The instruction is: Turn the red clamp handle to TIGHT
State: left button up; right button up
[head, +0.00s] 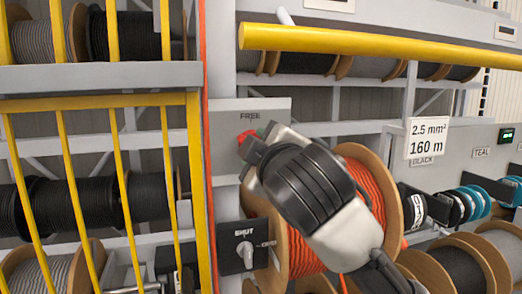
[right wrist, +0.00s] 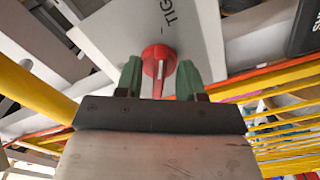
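The red clamp handle (head: 245,136) sits on a grey panel (head: 226,117) under the label FREE. In the head view, my right gripper covers most of it. In the right wrist view, the handle (right wrist: 159,55) shows as a round red hub with a narrow lever running down between the fingers, and part of a TIGHT label is readable on the panel beside it. My right gripper (right wrist: 160,76) has its two green fingers apart, one on each side of the lever, with a gap visible on both sides. My left gripper is not in view.
Below is a black panel with a grey knob (head: 244,250) marked SHUT. A reel of orange cable (head: 310,262) stands behind my right arm. A yellow bar (head: 380,46) crosses above, and a yellow barred gate (head: 100,102) stands at the left.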

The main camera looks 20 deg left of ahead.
jog(key=b+v, duration=0.3)
jog(key=v, duration=0.7)
jog(key=shift+s+d, duration=0.3)
